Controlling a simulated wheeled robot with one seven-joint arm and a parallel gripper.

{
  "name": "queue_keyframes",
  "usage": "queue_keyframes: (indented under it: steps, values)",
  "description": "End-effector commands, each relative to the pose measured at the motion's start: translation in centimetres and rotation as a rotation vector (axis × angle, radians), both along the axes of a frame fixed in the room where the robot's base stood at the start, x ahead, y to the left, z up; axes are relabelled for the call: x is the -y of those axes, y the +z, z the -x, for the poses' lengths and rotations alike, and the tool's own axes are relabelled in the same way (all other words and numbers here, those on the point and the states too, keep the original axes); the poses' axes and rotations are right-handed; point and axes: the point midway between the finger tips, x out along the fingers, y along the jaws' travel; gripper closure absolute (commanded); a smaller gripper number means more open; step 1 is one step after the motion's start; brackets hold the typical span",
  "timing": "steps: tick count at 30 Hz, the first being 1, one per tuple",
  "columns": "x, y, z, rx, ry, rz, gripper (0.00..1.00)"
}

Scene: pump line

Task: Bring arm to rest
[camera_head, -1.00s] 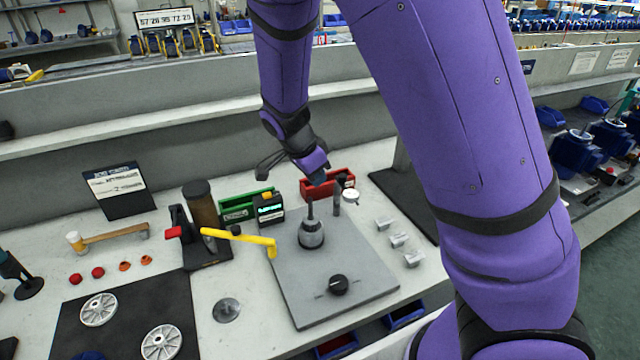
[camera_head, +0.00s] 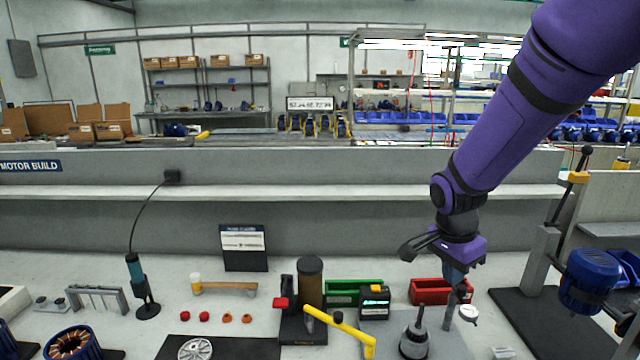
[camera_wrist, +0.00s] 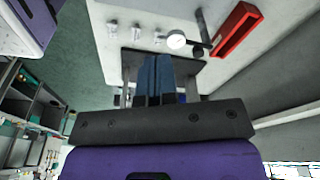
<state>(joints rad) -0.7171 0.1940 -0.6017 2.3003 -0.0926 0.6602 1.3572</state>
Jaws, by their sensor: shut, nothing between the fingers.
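My purple arm comes down from the upper right in the head view. My gripper (camera_head: 456,284) points down above the right part of the bench, close to the red bin (camera_head: 428,291) and the small white dial gauge (camera_head: 468,313). In the wrist view my gripper's blue fingers (camera_wrist: 160,75) lie side by side, shut and empty. The white dial (camera_wrist: 176,40) and the red bin (camera_wrist: 237,30) lie beyond the fingertips there. Whether the fingers touch anything on the bench cannot be told, but they hold nothing.
A grey spindle fixture (camera_head: 414,340) stands left of my gripper. A yellow-handled lever (camera_head: 340,328), a green bin (camera_head: 352,290) and a brown cylinder (camera_head: 311,283) are further left. A blue motor (camera_head: 590,280) on a stand is at the right. A shelf ledge (camera_head: 300,192) runs behind.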

Motion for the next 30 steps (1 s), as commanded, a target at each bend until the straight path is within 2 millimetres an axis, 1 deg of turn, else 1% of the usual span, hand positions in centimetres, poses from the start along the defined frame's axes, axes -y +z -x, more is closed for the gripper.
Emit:
queue_keyframes:
  steps: [1,9,14,18,24,27,30]
  values:
    - [0.4,1.2,0.7,0.004,0.038,-0.032,1.00]
    - [1.9,6.9,4.6,0.054,0.315,-0.137,1.00]
    - [2.7,10.1,7.4,0.110,0.487,-0.156,1.00]
    - [3.4,12.7,10.2,0.164,0.636,-0.139,1.00]
    - [4.0,15.7,14.5,0.236,0.849,-0.064,1.00]
    - [4.1,16.9,16.7,0.261,0.949,-0.008,1.00]
    - [4.0,17.6,18.6,0.275,1.033,0.052,1.00]
